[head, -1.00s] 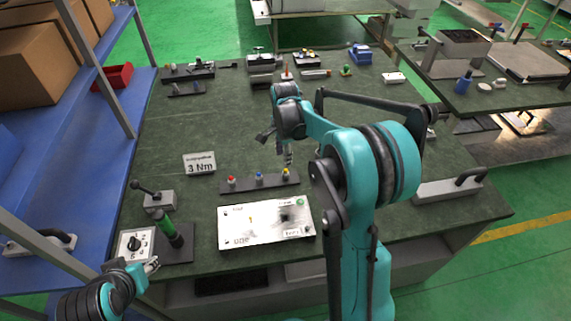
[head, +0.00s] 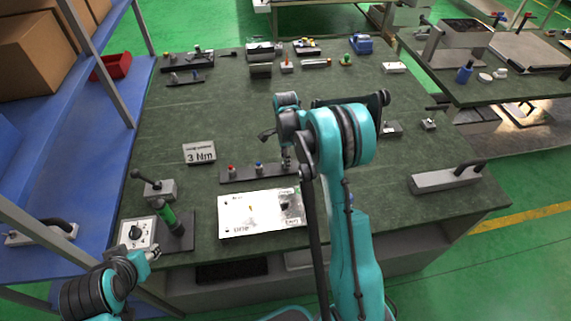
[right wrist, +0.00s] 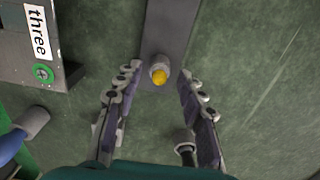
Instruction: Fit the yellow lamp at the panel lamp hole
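The yellow lamp (right wrist: 159,76) stands in the end of a dark rack and shows between the fingers of my right gripper (right wrist: 158,88) in the right wrist view. Those fingers are open, one on each side, with visible gaps to the lamp. In the head view my right gripper (head: 288,160) is over the right end of the lamp rack (head: 272,174) and hides the yellow lamp. The white panel (head: 240,222) lies just in front of the rack; my right arm covers its right edge. My left gripper (head: 152,254) is low at the left, beside the dial box.
A red lamp (head: 232,170) and a blue lamp (head: 259,168) stand in the same rack. The panel's green ring (right wrist: 43,73) shows beside the label "three".

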